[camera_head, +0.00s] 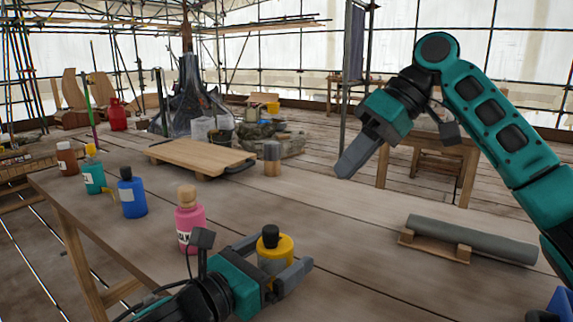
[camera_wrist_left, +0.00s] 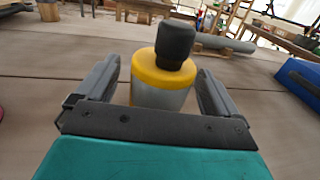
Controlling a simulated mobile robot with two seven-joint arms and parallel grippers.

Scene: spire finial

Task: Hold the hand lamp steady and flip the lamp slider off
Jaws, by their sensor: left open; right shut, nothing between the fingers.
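A short round grey object with a yellow top and a black knob, probably the hand lamp (camera_head: 275,247), stands upright on the wooden table. It also shows in the left wrist view (camera_wrist_left: 160,75). My left gripper (camera_head: 283,255) is open, with one finger on each side of this object; gaps show between it and the fingers in the left wrist view. No slider can be made out on it. My right gripper (camera_head: 347,168) is shut and empty, raised above the table's far side, well apart from the object.
A pink bottle (camera_head: 190,220) stands close left of my left gripper. Blue (camera_head: 131,195), teal (camera_head: 93,177) and brown (camera_head: 67,160) bottles stand further left. A wooden board (camera_head: 200,155) and a small cylinder (camera_head: 272,160) are behind. A grey roll (camera_head: 475,238) lies on a cradle at right.

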